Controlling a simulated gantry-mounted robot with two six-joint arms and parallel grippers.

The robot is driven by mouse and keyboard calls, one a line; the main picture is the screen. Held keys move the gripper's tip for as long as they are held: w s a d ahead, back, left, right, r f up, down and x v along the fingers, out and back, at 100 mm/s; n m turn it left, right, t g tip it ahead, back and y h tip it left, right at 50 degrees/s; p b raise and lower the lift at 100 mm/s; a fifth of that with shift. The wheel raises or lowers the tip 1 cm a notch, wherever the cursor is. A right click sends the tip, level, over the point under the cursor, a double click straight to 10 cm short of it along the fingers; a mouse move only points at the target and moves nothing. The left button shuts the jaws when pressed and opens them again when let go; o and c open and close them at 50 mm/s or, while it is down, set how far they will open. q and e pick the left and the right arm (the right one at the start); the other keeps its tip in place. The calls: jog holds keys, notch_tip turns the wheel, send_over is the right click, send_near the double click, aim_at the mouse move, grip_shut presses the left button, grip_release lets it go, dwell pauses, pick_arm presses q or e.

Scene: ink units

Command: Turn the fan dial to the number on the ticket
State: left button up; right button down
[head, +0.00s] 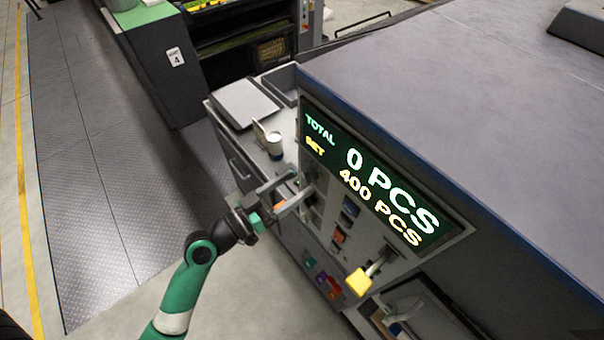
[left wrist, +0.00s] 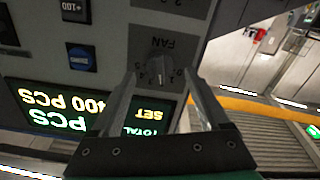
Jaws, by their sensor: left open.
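The fan dial (left wrist: 157,72) is a small grey knob on the panel, under an upside-down FAN label (left wrist: 161,43) in the left wrist view. Small marks stand around it, too blurred to read surely. My left gripper (head: 302,185) is at the panel's left end in the head view. In the left wrist view its open fingers (left wrist: 160,76) stand on either side of the dial; I cannot tell whether they touch it. My right gripper is not in view.
The lit display (head: 375,180) reads TOTAL 0 PCS and SET 400 PCS. A yellow block (head: 358,282) sticks out at the panel's lower right. Coloured buttons lie between. The floor at left is clear.

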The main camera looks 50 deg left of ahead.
aim_at(309, 176)
pick_arm(q)
jog(key=shift+w+d, duration=0.1)
jog(key=shift+w, duration=1.35)
jog(key=shift+c, duration=0.3)
grip_shut()
